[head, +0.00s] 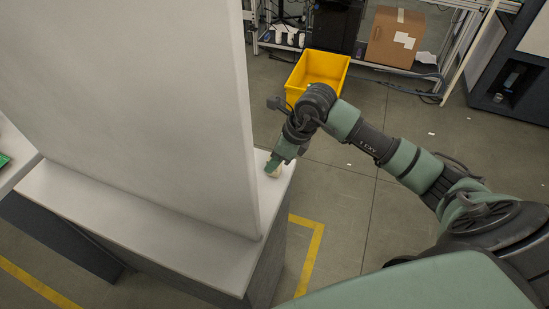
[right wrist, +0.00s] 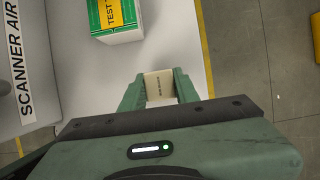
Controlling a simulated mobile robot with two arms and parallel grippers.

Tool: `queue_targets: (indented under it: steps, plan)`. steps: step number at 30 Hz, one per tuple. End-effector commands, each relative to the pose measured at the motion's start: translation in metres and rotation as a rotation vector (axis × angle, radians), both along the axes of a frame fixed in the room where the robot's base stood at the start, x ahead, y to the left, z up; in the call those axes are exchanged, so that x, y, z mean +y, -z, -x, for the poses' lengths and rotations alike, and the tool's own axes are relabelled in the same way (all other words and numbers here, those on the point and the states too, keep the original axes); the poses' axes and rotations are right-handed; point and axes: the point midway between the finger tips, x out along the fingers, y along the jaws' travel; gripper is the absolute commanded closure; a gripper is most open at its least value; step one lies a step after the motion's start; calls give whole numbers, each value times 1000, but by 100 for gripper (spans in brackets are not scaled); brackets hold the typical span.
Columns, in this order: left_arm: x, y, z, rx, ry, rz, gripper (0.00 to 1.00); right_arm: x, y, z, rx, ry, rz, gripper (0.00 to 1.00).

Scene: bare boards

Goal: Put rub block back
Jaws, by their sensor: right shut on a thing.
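The rub block is a small cream block (right wrist: 159,84) with dark print, between the fingers in the right wrist view. In the head view only a bit of it (head: 275,173) shows under the fingers. My right gripper (head: 273,166) reaches down over the far right end of the white counter. In the right wrist view the right gripper (right wrist: 159,76) is shut on the block, a green finger on each side. The block is at or very near the counter top; I cannot tell whether it touches. My left gripper is in neither view.
A tall white panel (head: 150,90) stands on the white counter (head: 130,225), close beside my right gripper. A green, yellow and white box (right wrist: 122,37) sits on the counter beyond the block. A yellow bin (head: 326,65) and a cardboard box (head: 395,38) stand behind. Open floor lies right.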

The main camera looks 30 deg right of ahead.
Motion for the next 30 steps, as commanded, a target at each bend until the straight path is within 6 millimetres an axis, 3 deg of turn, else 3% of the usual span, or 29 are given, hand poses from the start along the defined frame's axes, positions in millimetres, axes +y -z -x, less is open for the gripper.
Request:
queue_targets:
  steps: [4,5,6,7,20,30]
  plan:
    - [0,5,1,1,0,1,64,0,4,0,0,0,0,100]
    - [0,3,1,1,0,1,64,0,2,0,0,0,0,61]
    - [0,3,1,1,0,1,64,0,2,0,0,0,0,50]
    - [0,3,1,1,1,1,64,0,2,0,0,0,0,48]
    - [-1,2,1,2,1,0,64,-2,-7,1,-2,1,-1,48]
    - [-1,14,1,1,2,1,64,-21,-70,21,-5,2,2,48]
